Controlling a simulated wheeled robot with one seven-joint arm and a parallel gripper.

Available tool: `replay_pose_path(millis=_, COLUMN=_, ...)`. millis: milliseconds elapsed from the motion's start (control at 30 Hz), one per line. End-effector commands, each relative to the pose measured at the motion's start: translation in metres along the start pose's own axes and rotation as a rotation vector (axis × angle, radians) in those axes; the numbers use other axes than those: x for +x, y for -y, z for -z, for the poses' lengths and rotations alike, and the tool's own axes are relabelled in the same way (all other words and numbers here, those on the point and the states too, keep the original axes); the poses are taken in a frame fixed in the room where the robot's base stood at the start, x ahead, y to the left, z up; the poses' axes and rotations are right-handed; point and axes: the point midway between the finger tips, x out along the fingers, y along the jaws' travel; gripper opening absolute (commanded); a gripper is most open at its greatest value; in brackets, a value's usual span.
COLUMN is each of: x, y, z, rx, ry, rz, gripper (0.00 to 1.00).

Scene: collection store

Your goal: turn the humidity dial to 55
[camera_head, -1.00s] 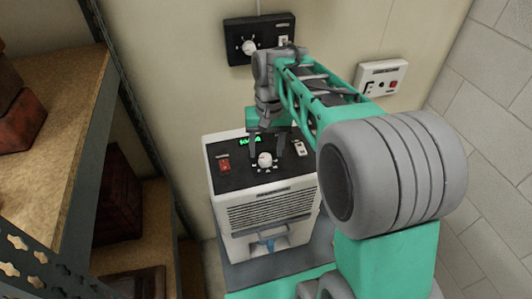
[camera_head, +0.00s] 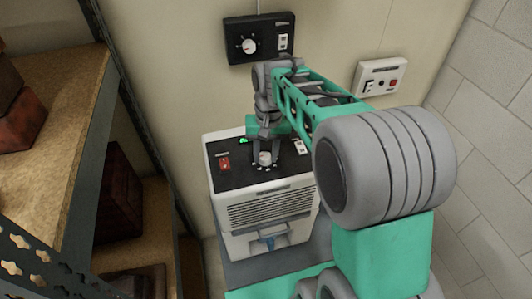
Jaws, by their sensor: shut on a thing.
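The humidity dial (camera_head: 265,159) is a round light knob on the dark top panel of a white dehumidifier-like unit (camera_head: 268,214). White marks ring the dial; their numbers are too small to read. My gripper (camera_head: 265,153) reaches down from above and is shut on the dial, one finger on each side of it. A green lit display (camera_head: 243,140) sits behind the dial, partly hidden by my gripper. I cannot read the dial's setting.
A red switch (camera_head: 224,163) and a white switch (camera_head: 300,147) flank the dial. A black wall panel (camera_head: 259,38) with its own dial and a white wall panel (camera_head: 381,77) are behind. Metal shelving (camera_head: 92,150) with dark red boxes stands close on the left.

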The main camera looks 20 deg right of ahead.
Motion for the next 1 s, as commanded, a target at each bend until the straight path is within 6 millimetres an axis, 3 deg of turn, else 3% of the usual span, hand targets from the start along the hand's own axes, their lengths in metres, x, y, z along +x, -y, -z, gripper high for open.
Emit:
replay_pose_path(millis=133, x=-0.0003, y=0.0, z=0.0001, rx=0.0, ry=0.0, rz=0.0, gripper=0.0)
replay_pose_path(millis=567, x=-0.0001, y=-0.0002, z=0.0005, rx=-0.046, ry=0.002, rz=0.0, gripper=0.0)
replay_pose_path(millis=1000, x=0.0005, y=-0.0008, z=0.0017, rx=-0.351, ry=0.017, rz=0.001, gripper=0.0)
